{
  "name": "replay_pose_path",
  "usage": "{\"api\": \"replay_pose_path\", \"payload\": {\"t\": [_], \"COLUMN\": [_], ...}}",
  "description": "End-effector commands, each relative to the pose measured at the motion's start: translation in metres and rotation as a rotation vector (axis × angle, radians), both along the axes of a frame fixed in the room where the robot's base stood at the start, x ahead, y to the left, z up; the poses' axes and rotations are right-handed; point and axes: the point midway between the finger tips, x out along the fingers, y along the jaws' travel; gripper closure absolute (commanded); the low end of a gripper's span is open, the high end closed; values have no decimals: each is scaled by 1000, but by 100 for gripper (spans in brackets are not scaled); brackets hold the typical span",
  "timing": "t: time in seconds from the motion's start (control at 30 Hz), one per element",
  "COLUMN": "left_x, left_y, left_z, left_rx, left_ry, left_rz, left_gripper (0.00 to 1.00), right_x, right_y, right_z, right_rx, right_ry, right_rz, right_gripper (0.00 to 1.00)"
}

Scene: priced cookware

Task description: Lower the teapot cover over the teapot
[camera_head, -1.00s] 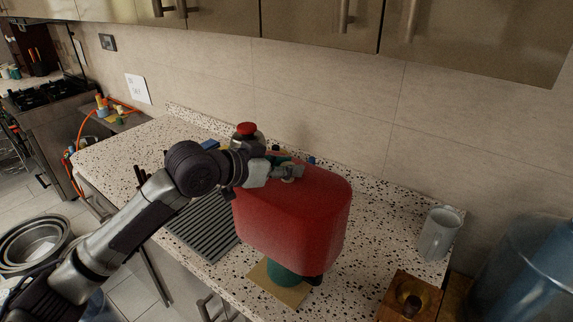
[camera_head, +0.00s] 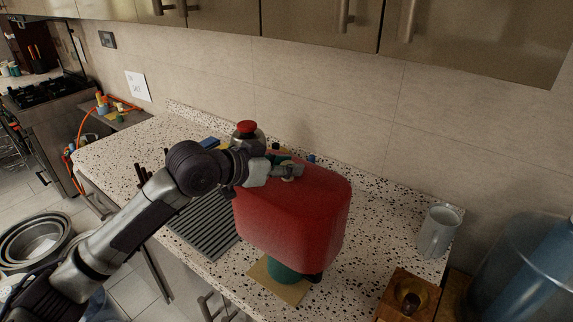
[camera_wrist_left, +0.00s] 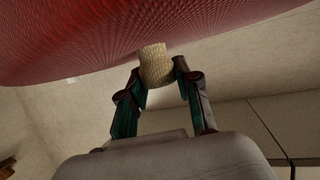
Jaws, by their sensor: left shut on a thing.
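The teapot cover (camera_head: 295,222) is a large red padded hood, upright above the counter in the head view. My left gripper (camera_head: 290,171) is at its top, shut on the cover's pale loop (camera_wrist_left: 155,66), which shows between the fingers in the wrist view. The cover's red cloth (camera_wrist_left: 120,35) fills the top of that view. Below the cover's lower edge, the green lower part of the teapot (camera_head: 284,272) shows, with a dark part at its right. The rest of the teapot is hidden; I cannot tell how far the cover surrounds it. My right gripper is not in view.
The teapot stands on a square tan mat (camera_head: 291,294) near the counter's front edge. A grey ribbed drainer (camera_head: 205,228) is at left, a red-topped jar (camera_head: 247,131) behind. A grey mug (camera_head: 438,232) and wooden box (camera_head: 408,296) are at right. Speckled counter between is clear.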

Motion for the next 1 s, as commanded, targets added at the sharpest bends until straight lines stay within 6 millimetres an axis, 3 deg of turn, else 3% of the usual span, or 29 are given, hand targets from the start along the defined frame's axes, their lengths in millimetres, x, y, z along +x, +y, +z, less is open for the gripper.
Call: {"api": "replay_pose_path", "payload": {"t": [0.47,1.0], "left_x": [0,0], "left_y": [0,0], "left_z": [-1,-28], "left_rx": [-1,-1], "left_ry": [-1,0], "left_rz": [0,0], "left_gripper": [100,100], "right_x": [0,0], "right_y": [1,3], "right_z": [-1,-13], "right_rx": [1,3], "right_ry": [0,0], "right_rz": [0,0], "right_gripper": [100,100]}}
